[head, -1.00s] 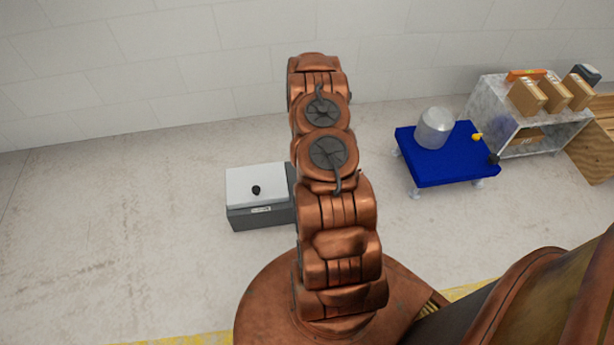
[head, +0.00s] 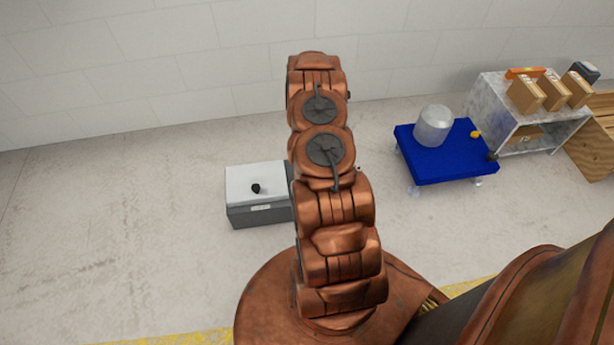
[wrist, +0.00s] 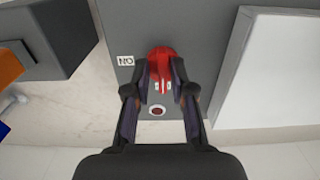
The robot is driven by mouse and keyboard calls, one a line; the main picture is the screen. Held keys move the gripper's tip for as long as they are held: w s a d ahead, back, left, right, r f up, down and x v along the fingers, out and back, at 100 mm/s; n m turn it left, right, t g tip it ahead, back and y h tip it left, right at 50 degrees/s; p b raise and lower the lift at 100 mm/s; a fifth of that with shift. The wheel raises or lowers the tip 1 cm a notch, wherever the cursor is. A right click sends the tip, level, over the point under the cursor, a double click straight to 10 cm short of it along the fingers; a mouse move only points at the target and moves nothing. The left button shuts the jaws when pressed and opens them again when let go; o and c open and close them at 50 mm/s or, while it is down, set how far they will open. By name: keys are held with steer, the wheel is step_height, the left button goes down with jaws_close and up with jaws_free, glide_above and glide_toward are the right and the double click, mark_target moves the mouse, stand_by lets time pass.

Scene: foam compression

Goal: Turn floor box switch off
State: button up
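The floor box (head: 258,203) is grey with a white top and a black knob, left of my arm in the head view. My arm covers its right side. In the wrist view, a grey panel (wrist: 205,55) carries a red switch handle (wrist: 160,60), an ON label (wrist: 126,60) that reads upside down, and a dark red round button (wrist: 157,111). I cannot tell how this panel joins the box. My gripper (wrist: 161,70) is over the panel, its fingers apart on either side of the red handle. Contact is not clear. The head view hides my gripper.
A blue low table (head: 450,172) with a clear jar (head: 432,126) stands to the right. Behind it is a grey shelf (head: 490,107) with several cartons. A white wall is at the back. In the wrist view, a white slab (wrist: 275,75) is close on the right.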

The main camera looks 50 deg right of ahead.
steer(key=shift+o, duration=0.6)
steer(key=shift+w, duration=0.1)
steer(key=shift+r, duration=0.1)
steer(key=shift+r, duration=0.25)
step_height(320, 180, up, 11)
steer(key=shift+r, duration=0.15)
steer(key=shift+r, duration=0.1)
stand_by(0.5)
steer(key=s+a+r+n+p, duration=0.1)
steer(key=a+r+p, duration=0.5)
steer(key=r, duration=0.9)
steer(key=s+a+r+n+p, duration=0.15)
steer(key=a+r+p, duration=0.5)
steer(key=r, duration=0.85)
steer(key=s+a+r+n+p, duration=0.15)
steer(key=a+r+p, duration=0.25)
steer(key=a+r, duration=0.75)
steer(key=s+a+r+n+p, duration=0.1)
steer(key=s+a+r+p, duration=0.2)
steer(key=s+r, duration=0.3)
steer(key=s+a+r+n+g+p, duration=0.1)
steer(key=s+a+r+p, duration=0.2)
steer(key=r, duration=0.9)
steer(key=s+a+r+n+p, duration=0.1)
steer(key=s+a+r+p, duration=0.1)
steer(key=s+r+p, duration=0.4)
steer(key=s+r, duration=0.3)
steer(key=s, duration=0.2)
steer(key=shift+a+g+p, duration=0.4)
